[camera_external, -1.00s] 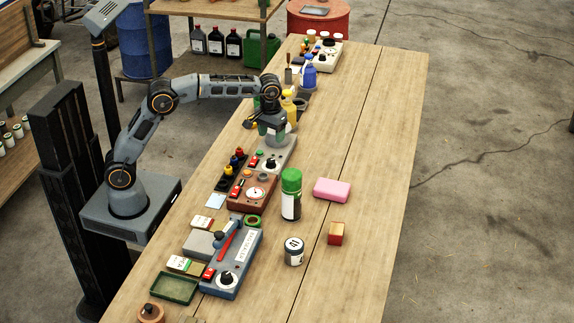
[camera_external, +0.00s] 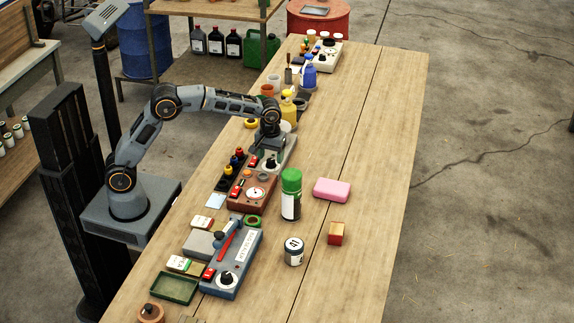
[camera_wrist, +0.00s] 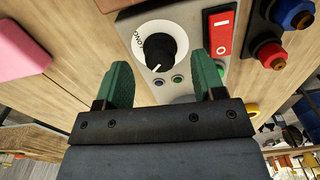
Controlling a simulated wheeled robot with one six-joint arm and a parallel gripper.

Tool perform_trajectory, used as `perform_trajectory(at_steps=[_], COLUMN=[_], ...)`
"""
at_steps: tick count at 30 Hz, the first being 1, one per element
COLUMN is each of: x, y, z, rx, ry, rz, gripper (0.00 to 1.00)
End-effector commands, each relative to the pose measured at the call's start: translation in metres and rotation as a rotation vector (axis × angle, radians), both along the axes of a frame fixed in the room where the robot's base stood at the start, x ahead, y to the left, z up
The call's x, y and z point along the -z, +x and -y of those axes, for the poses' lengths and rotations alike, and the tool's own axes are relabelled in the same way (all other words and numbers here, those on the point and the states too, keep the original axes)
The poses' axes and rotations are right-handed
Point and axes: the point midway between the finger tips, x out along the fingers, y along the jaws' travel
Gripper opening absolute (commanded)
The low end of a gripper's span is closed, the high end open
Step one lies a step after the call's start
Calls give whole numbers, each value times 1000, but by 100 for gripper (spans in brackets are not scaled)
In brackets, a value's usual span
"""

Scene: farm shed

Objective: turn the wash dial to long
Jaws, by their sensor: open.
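The wash dial is a black knob (camera_wrist: 160,47) on a white disc, set in a grey panel (camera_wrist: 190,60). The letters "ONG" of a label show on the disc's left side, and a small white mark shows low on the knob. In the external view the knob (camera_external: 271,163) is at the near end of the grey panel (camera_external: 288,152). My gripper (camera_wrist: 160,77) is open and empty, its green fingers spread wide. In the wrist view the knob lies between the finger lines, just beyond the tips, with no contact visible. In the external view the fingers are largely hidden.
A red rocker switch (camera_wrist: 223,32) sits beside the dial. A dark panel with red and yellow knobs (camera_external: 235,160) and a red-brown dial box (camera_external: 253,193) are close by. A green-capped bottle (camera_external: 291,195) and a pink block (camera_external: 332,189) stand right. The bench's right side is mostly clear.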

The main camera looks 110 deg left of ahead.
Motion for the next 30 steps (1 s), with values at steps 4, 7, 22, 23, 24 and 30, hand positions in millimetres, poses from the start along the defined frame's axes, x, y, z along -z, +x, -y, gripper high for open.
perform_trajectory(at_steps=[4, 7, 22, 23, 24, 30], x=[13, 18, 20, 20, 20, 20], y=[0, 0, 0, 0, 0, 0], z=[0, 0, 0, 0, 0, 0], rx=[0, 0, 1, 1, 1, 1], ry=[0, 0, 0, 0, 0, 0], rz=[-1, 0, 0, 0, 0, 0], gripper=[63, 63, 49, 46, 42, 23])
